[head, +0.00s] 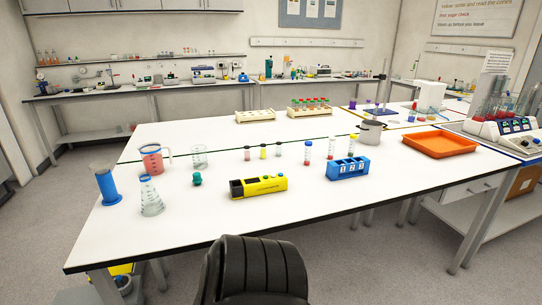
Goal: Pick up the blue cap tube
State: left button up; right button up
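Several small capped tubes stand upright on the white table (150,222), in a row behind the blue numbered rack (347,170). Three shorter tubes (263,153) stand further left. Neither of my grippers shows in the head view.
A blue cylinder (108,187), a flask (151,198) and a red-filled jug (152,160) stand left. An orange tray (440,144) is right. A black chair (254,268) stands at the front edge.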

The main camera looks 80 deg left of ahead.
aim_at(308, 144)
jog(key=k, duration=0.45)
jog(key=u, duration=1.7)
